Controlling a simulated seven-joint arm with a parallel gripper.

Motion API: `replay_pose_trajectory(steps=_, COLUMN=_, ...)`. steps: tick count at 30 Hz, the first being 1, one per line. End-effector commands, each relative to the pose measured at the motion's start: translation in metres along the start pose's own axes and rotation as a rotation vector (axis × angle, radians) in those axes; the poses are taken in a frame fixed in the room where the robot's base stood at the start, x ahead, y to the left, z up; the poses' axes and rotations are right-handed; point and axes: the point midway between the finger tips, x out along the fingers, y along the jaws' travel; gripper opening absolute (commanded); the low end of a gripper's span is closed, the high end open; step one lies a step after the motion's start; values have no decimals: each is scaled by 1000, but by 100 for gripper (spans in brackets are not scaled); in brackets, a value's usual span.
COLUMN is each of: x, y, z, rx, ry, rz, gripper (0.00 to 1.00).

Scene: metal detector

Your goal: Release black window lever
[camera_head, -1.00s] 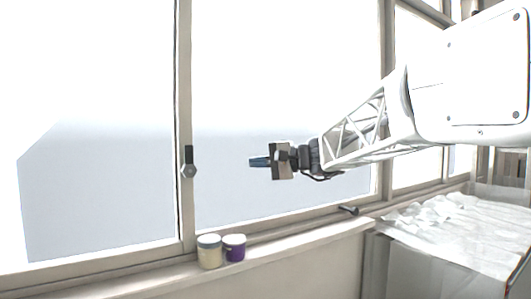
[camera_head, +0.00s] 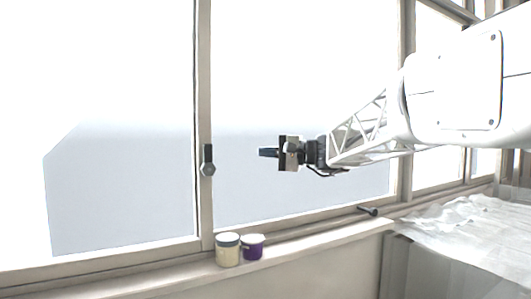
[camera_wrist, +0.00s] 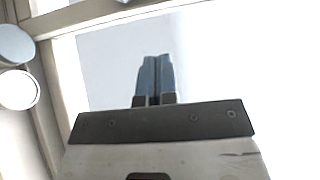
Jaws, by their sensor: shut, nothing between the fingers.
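A black window lever (camera_head: 208,154) with a grey hexagonal base stands upright on the vertical window post left of centre in the head view. A second dark lever (camera_head: 368,211) lies along the bottom window frame, right of centre. My gripper (camera_head: 261,153) is in front of the window pane, right of the upright lever and apart from it, pointing left. Its blue fingers are together and empty, as the wrist view (camera_wrist: 156,79) also shows. The upright lever is not clearly recognisable in the wrist view.
A cream jar (camera_head: 228,251) and a purple jar (camera_head: 252,248) with pale lids stand on the window sill (camera_head: 318,241) below the post. A surface covered with white crumpled sheet (camera_head: 462,232) is at the right. The space between my gripper and the post is clear.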

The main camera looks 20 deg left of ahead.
Motion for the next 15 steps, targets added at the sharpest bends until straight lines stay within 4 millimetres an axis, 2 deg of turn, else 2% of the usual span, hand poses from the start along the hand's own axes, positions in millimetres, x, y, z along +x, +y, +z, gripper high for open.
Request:
replay_pose_trajectory(steps=8, x=30, y=-1, z=1, rx=-1, ry=-2, rz=0, gripper=0)
replay_pose_trajectory(steps=15, x=66, y=0, z=1, rx=0, ry=-3, rz=0, gripper=0)
